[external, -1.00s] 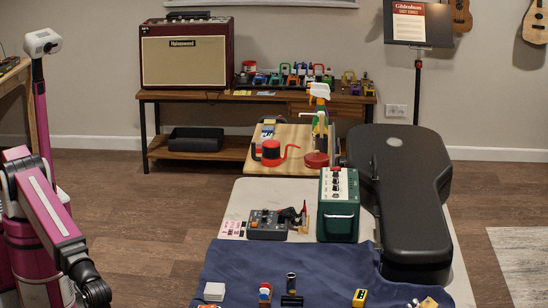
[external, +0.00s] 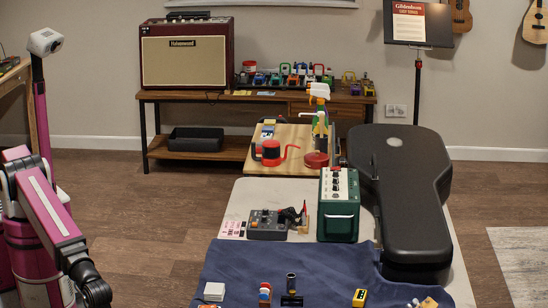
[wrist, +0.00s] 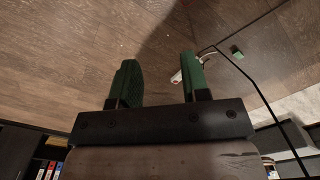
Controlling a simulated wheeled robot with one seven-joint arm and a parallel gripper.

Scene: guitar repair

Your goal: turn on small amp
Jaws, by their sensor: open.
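The small amp (external: 338,207) is a dark green box standing upright on the workbench in the external view. Its top panel is white with several dark knobs and a red part, and a light handle is on the side facing the camera. I cannot tell its switch state. My gripper (wrist: 160,85) shows in the wrist view with two green-padded fingers apart and nothing between them. Wooden floor lies beyond them. In the external view my arm is at the left, away from the amp, and the gripper itself is out of frame.
A black guitar case (external: 405,190) lies right beside the amp. A grey pedal-like device (external: 266,225) sits to its left. A blue cloth (external: 235,268) with small items covers the near bench. A larger amp (external: 187,55) stands on the back shelf. Floor between my arm and bench is clear.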

